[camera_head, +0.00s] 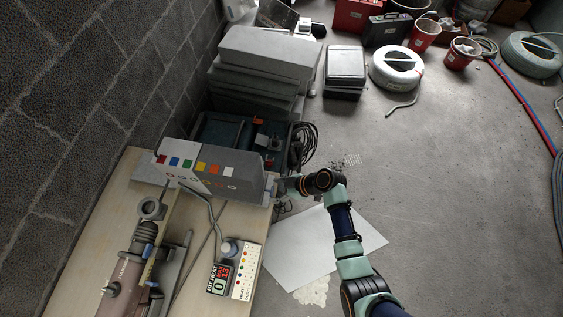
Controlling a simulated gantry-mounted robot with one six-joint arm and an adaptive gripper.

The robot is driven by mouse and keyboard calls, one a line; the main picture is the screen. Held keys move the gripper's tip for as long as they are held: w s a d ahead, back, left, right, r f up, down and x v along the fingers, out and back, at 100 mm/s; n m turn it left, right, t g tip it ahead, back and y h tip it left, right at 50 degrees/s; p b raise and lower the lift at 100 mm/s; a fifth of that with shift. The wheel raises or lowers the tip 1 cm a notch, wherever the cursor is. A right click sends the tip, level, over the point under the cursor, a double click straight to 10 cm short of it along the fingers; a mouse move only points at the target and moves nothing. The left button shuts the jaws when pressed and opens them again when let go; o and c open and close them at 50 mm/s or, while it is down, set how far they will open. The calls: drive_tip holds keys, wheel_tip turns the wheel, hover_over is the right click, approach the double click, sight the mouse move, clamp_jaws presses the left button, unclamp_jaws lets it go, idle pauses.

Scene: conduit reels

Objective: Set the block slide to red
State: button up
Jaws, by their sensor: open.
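A row of small round marks shows below the squares. I cannot make out a slide marker or which colour it is at. A light grey piece (268,190) stands at the block's right end. My gripper (284,187) is open close to that right end, reached from the right. Its fingers are small and dark here, and I cannot tell whether they touch the piece.
A drill-like tool (124,272) lies at the table's (70,240) left. A small display unit (219,280) and a card with coloured dots (247,271) sit at its front right. A white sheet (312,250) lies on the floor below my arm.

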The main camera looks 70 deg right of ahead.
drive_tip(key=v, duration=1.1)
drive_tip(key=shift+s+r, duration=0.25)
drive_tip(key=shift+r, duration=0.05)
